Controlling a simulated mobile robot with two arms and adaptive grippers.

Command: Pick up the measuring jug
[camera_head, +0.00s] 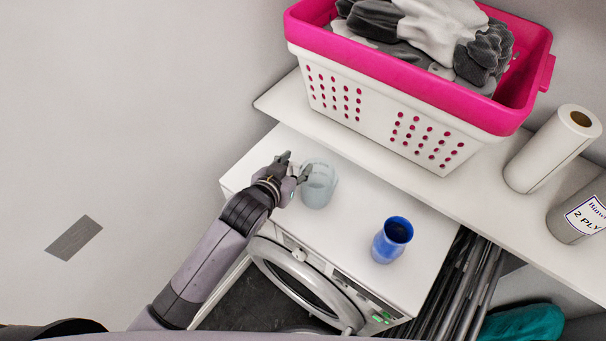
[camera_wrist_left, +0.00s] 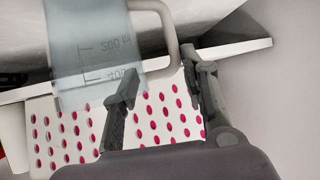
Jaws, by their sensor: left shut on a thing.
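The measuring jug (camera_head: 320,186) is a pale, see-through blue jug upright on the white dryer top (camera_head: 345,225), near its back edge. In the left wrist view the jug (camera_wrist_left: 88,45) fills the upper left, with printed volume marks and a pale handle (camera_wrist_left: 172,28). My left gripper (camera_head: 295,169) is at the jug's left side. In the left wrist view its two fingers (camera_wrist_left: 163,80) lie on either side of the handle, and it is shut on the jug by this handle. My right gripper is not in view.
A blue container (camera_head: 390,243) stands front right on the dryer. A pink-and-white laundry basket (camera_head: 375,105) with clothes sits on the shelf (camera_head: 430,178) behind. Paper rolls (camera_head: 550,150) stand at right. Dark poles (camera_head: 468,285) lean beside the dryer.

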